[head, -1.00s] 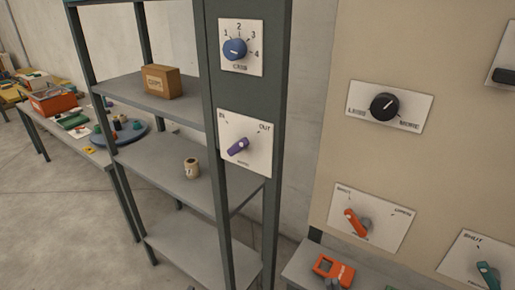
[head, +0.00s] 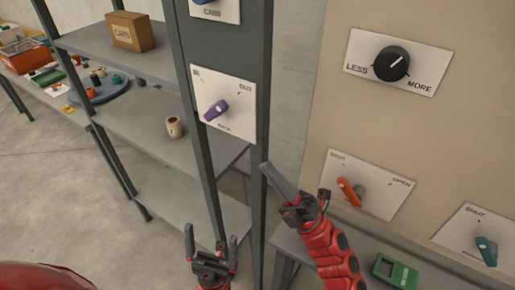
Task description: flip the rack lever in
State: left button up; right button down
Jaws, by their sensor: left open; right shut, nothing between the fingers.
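The rack lever is a small purple handle (head: 216,110) on a white plate (head: 243,125) fixed to the dark green rack post. The plate reads IN at upper left and OUT at upper right. The handle lies diagonally, from lower left to upper right, along the line towards OUT. My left gripper (head: 211,240) is open and empty, low in the head view, below the lever plate. My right gripper (head: 268,168) is shut and empty. Its fingers point up and left, to the right of and below the plate, apart from the lever.
Another plate with a blue knob (head: 203,2) sits above on the post. The rack shelves hold a cardboard box (head: 130,31) and a spool (head: 174,127). At right, a beige panel carries a black knob (head: 392,63), an orange lever (head: 349,192) and a teal lever (head: 486,251). A green device (head: 395,271) lies below.

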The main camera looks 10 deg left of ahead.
jog(key=p, duration=0.6)
send_near(215, 111)
notch_tip(215, 111, up, 4)
jog(key=w+a, duration=0.2)
jog(key=shift+s+a+r, duration=0.1)
jog(key=shift+a+r, duration=0.3)
jog(key=shift+r, duration=0.05)
